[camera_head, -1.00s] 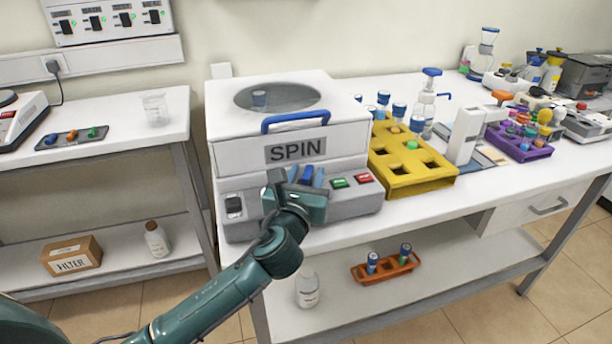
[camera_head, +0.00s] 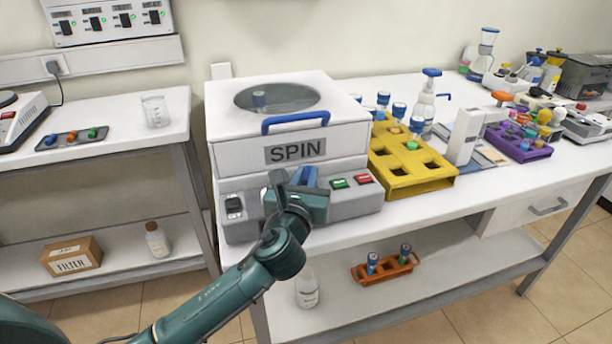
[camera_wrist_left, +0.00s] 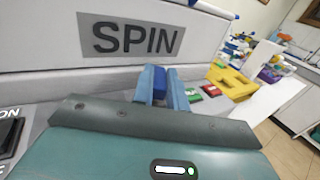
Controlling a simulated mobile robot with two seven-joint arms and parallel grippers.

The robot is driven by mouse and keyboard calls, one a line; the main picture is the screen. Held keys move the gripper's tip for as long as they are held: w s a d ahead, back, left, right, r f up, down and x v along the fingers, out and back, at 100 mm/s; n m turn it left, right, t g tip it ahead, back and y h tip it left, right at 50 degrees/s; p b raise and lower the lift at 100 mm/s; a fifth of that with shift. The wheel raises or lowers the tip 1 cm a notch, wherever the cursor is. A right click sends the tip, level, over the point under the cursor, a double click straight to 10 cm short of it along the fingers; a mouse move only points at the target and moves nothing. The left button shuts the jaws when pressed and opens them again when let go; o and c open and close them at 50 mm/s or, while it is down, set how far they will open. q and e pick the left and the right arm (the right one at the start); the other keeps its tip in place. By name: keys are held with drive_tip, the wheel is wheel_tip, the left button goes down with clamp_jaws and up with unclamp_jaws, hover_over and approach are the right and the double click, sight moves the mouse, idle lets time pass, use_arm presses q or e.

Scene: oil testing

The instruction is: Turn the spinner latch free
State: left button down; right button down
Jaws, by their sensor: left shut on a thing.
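The white spinner (camera_head: 240,152) marked SPIN stands at the left end of the main table with its lid down. Its blue latch (camera_wrist_left: 159,82) is a small knob on the front panel. My left gripper (camera_head: 305,177) is at the front panel, below the SPIN label. In the left wrist view the fingers (camera_wrist_left: 162,88) are shut on the latch, one on each side of it. The gripper body hides the lower part of the latch. My right gripper is not in view.
Green (camera_head: 340,183) and red (camera_head: 363,178) buttons sit just right of the gripper, and a black switch (camera_head: 233,205) sits to its left. A blue lid handle (camera_head: 295,121) is above. A yellow tube rack (camera_head: 412,186) stands close on the right.

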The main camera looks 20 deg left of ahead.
use_arm(q)
drive_tip(key=shift+d+r+n+g+y+p, duration=0.15)
drive_tip(key=shift+n+y+p, duration=0.35)
drive_tip(key=shift+y, duration=0.3)
drive_tip(key=shift+d+f+n+g+y+p, duration=0.15)
drive_tip(key=shift+n+y+p, duration=0.15)
drive_tip(key=shift+n+y, duration=0.4)
drive_tip(key=n+g+y+p, duration=0.1)
drive_tip(key=y, duration=0.2)
drive_tip(key=shift+w+d+n, duration=0.1)
drive_tip(key=shift+n, duration=0.2)
drive_tip(key=shift+n+g+y+p, duration=0.3)
drive_tip(key=shift+n+g+y, duration=0.45)
drive_tip(key=shift+y, duration=0.35)
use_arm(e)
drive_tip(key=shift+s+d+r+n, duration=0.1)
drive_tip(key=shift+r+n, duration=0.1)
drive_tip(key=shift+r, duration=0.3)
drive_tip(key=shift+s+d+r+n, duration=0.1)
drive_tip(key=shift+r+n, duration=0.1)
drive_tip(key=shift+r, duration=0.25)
use_arm(q)
drive_tip(key=c, duration=1.4)
unclamp_jaws()
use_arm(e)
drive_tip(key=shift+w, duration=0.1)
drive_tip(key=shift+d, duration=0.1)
